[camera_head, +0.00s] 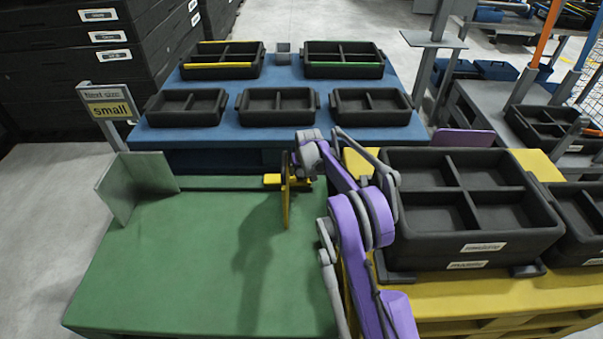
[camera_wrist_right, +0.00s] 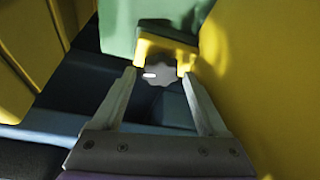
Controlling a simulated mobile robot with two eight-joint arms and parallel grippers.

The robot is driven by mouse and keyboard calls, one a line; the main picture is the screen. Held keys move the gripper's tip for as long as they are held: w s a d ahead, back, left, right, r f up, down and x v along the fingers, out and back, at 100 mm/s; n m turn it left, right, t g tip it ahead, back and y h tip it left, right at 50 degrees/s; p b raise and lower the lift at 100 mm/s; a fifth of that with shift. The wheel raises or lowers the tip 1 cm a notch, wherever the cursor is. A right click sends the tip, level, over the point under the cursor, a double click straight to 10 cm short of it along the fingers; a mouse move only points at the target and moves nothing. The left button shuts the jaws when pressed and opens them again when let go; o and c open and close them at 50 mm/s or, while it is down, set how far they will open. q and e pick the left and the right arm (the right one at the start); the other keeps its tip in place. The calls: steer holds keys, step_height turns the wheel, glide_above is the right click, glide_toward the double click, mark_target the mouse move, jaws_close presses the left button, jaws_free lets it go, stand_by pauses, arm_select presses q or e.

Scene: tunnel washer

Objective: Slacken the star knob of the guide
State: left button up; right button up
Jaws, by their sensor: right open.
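The guide (camera_head: 287,208) is a thin yellow upright plate at the back edge of the green table (camera_head: 190,265), with a small yellow block beside it. In the right wrist view the grey star knob (camera_wrist_right: 161,74), with a white mark on its face, sits in front of a yellow bracket (camera_wrist_right: 163,45). My right gripper (camera_wrist_right: 159,76) is open, its two fingers at either side of the knob with a visible gap to each. In the head view my right gripper (camera_head: 302,160) is beside the guide; the knob cannot be made out there. My left gripper is out of view.
A grey angled plate (camera_head: 120,188) stands at the green table's back left, near a "small" sign (camera_head: 110,108). Black trays stand on the blue table (camera_head: 233,131) behind. Large stacked black crates (camera_head: 470,240) sit on yellow at the right.

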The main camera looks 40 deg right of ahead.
steer(key=shift+w+f, duration=0.1)
steer(key=shift+f, duration=0.2)
steer(key=c, duration=1.1)
